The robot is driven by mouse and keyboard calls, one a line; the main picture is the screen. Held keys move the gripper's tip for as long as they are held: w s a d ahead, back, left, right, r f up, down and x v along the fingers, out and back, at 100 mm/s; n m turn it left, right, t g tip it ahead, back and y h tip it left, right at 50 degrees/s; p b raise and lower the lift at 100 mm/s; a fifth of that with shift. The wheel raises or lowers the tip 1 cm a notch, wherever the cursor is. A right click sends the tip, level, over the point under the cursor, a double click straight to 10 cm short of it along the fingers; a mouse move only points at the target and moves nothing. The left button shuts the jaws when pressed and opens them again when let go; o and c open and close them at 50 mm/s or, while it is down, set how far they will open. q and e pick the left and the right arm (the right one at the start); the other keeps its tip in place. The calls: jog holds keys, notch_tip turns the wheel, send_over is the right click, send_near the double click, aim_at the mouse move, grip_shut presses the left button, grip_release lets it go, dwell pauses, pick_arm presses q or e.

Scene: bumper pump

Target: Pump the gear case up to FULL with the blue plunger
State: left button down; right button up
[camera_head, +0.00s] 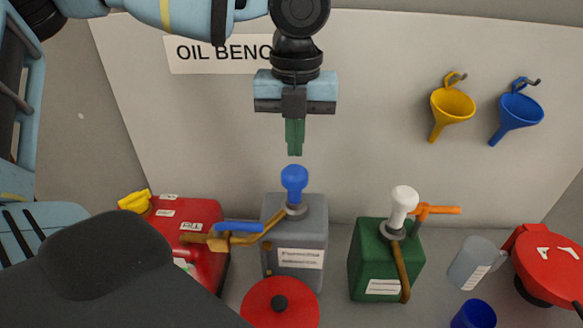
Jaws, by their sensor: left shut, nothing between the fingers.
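The blue plunger (294,178) is a round knob on top of a grey can (312,245) in the head view. A brass spout (262,229) runs left from the can's top toward a red case (208,213) marked FILL, partly hidden by a dark shape in front. I cannot tell for sure that this is the gear case, and no FULL mark is legible. My left gripper (295,153) points down right above the blue knob, shut and empty, with a small gap visible between fingertips and knob. My right gripper is not in view.
A blue lever (238,227) lies by the spout. A green can (366,262) with a white knob (404,198) and orange handle stands right. A round red lid (280,310), grey jug (475,262), blue cup (475,315) and red container (548,262) stand near. Yellow (452,104) and blue (517,112) funnels hang behind.

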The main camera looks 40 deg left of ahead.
pick_arm(q)
jog(key=shift+r+p, duration=0.3)
jog(key=shift+r, duration=1.65)
